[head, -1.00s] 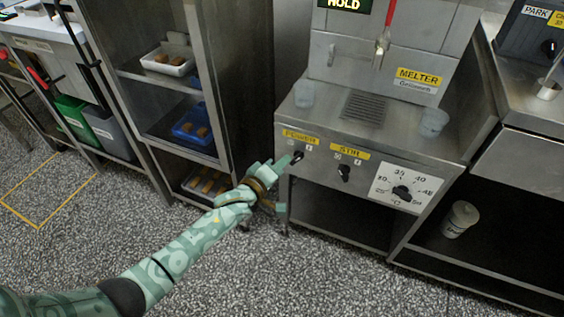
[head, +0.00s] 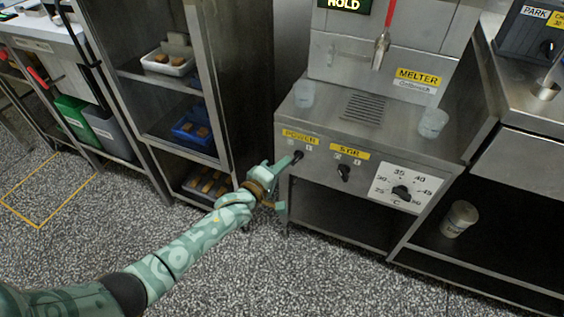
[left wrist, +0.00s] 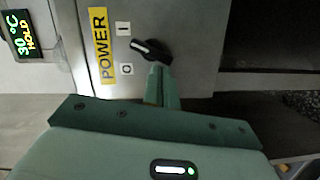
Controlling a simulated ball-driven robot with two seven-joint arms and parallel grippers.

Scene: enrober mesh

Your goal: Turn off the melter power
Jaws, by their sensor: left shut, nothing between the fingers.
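The melter (head: 330,115) stands at the centre right of the head view. Its yellow POWER label (head: 300,137) sits above a black rotary knob at the left of its front panel. In the left wrist view the power knob (left wrist: 152,49) lies beside the I and O marks. Its white pointer line seems to aim between them, a little nearer I. My left gripper (head: 291,160) is shut and empty, with its fingertips at the knob. In the left wrist view the fingertips (left wrist: 160,82) are right beside the knob; I cannot tell whether they touch. My right gripper is not in view.
The STIR knob (head: 344,173) and temperature dial (head: 402,192) are right of the power knob. Two clear cups (head: 304,94) (head: 433,123) stand on the melter top. A steel rack (head: 180,150) with trays stands at left. A display (left wrist: 25,34) reads 30 °C HOLD.

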